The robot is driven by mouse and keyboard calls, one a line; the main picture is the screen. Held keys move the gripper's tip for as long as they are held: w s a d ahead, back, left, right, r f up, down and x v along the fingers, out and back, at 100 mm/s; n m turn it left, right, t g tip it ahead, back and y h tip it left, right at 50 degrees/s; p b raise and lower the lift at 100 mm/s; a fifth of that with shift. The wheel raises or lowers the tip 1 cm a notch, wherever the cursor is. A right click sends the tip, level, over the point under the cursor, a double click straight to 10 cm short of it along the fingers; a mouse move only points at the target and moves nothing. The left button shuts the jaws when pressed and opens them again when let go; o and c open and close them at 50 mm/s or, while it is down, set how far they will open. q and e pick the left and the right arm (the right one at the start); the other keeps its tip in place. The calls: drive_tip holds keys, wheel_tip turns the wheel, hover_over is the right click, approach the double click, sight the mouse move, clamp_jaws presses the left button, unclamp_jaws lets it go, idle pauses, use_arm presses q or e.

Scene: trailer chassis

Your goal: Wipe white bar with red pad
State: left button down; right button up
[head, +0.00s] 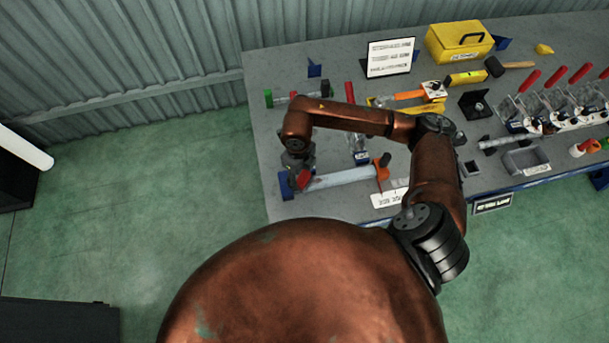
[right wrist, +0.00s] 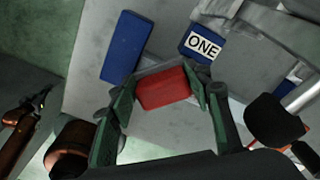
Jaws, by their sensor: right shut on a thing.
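The white bar (head: 342,179) lies near the left end of the bench, running from my right gripper toward an orange clamp (head: 382,172). My right gripper (head: 299,176) is over the bar's left end. It is shut on the red pad (head: 303,180), which shows between the green-lined fingers in the right wrist view (right wrist: 162,88). I cannot tell whether the pad touches the bar. A blue block (head: 286,187) is at the bar's left end, partly hidden by the gripper. My left gripper is not in view.
A blue block labelled ONE (right wrist: 200,45) stands close to the pad. A red-handled tool (head: 350,93) and a white sign (head: 390,57) are behind my forearm. A yellow toolbox (head: 459,41) and several red-handled clamps stand farther right. Green floor is left of the bench.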

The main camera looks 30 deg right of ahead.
drive_tip(key=shift+w+a+r+y, duration=0.15)
drive_tip(key=shift+a+y, duration=0.15)
drive_tip(key=shift+a, duration=0.4)
drive_tip(key=shift+s+d+r, duration=0.1)
drive_tip(key=shift+s+d, duration=0.15)
drive_tip(key=shift+d, duration=0.05)
drive_tip(key=shift+s+d, duration=0.25)
drive_tip(key=shift+d, duration=0.9)
drive_tip(key=shift+s+d, duration=0.1)
drive_tip(key=shift+d, duration=0.15)
drive_tip(key=shift+s+d+f+b, duration=0.1)
drive_tip(key=shift+s+d+b, duration=0.2)
drive_tip(key=shift+d, duration=0.8)
drive_tip(key=shift+s+d+f+b, duration=0.15)
drive_tip(key=shift+s+d, duration=0.25)
drive_tip(key=shift+d, duration=0.75)
drive_tip(key=shift+s+d+f+b, duration=0.1)
drive_tip(key=shift+s+d+b, duration=0.2)
drive_tip(key=shift+d, duration=0.8)
drive_tip(key=shift+s, duration=0.1)
drive_tip(key=shift+r+p, duration=1.75)
drive_tip(key=shift+r, duration=1.35)
